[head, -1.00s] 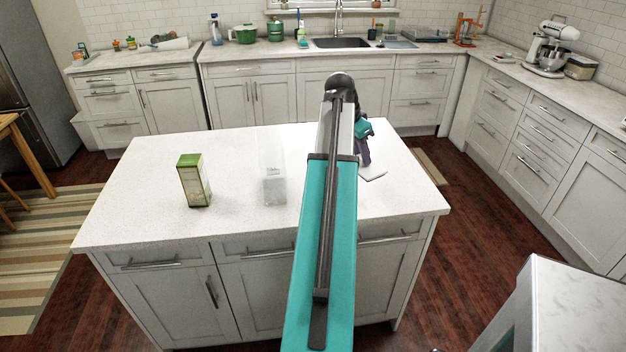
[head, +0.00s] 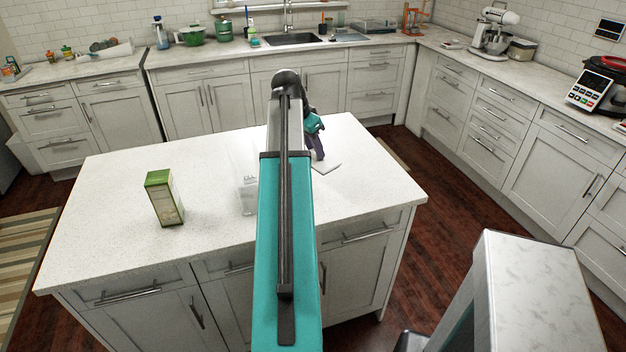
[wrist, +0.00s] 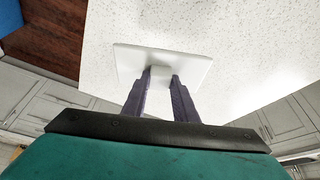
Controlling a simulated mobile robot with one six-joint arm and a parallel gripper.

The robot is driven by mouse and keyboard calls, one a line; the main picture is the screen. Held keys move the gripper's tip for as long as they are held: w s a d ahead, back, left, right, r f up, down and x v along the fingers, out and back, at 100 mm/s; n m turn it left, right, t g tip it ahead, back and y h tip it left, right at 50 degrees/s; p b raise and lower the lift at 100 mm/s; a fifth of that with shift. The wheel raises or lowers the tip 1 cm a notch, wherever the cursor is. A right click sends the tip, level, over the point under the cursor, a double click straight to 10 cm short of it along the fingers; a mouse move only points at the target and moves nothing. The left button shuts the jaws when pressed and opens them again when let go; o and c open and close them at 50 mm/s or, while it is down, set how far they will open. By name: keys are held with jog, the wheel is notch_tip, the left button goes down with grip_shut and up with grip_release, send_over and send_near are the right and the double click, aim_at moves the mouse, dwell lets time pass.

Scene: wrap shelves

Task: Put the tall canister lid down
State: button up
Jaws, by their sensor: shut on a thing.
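The tall canister lid is a flat white square plate (wrist: 190,68), held at the fingertips of my gripper (wrist: 161,76) in the wrist view. In the head view the lid (head: 327,165) shows as a pale plate at the tip of my gripper (head: 317,157), over the right part of the white island top (head: 110,215). My gripper is shut on the lid and points down. I cannot tell whether the lid touches the island top or hovers over it. A clear canister (head: 247,195) stands left of my arm, partly hidden by it.
A green and cream carton (head: 164,198) stands on the island, left of the canister. The island top around the lid is bare. The island's right edge lies beyond the lid. A grey-white marbled block (head: 535,295) is at the front right.

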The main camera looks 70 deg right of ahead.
aim_at(312, 159)
jog(key=shift+w+f+p, duration=0.1)
jog(key=shift+f+p, duration=0.65)
jog(key=shift+f, duration=2.15)
jog(key=shift+f+p, duration=0.55)
jog(key=shift+f, duration=1.3)
jog(key=shift+f, duration=0.1)
jog(key=o, duration=1.1)
jog(key=shift+r, duration=0.2)
jog(key=b+v, duration=0.2)
jog(key=v, duration=0.9)
jog(key=shift+a+r+b, duration=0.25)
jog(key=shift+r+b, duration=0.1)
jog(key=shift+b, duration=0.05)
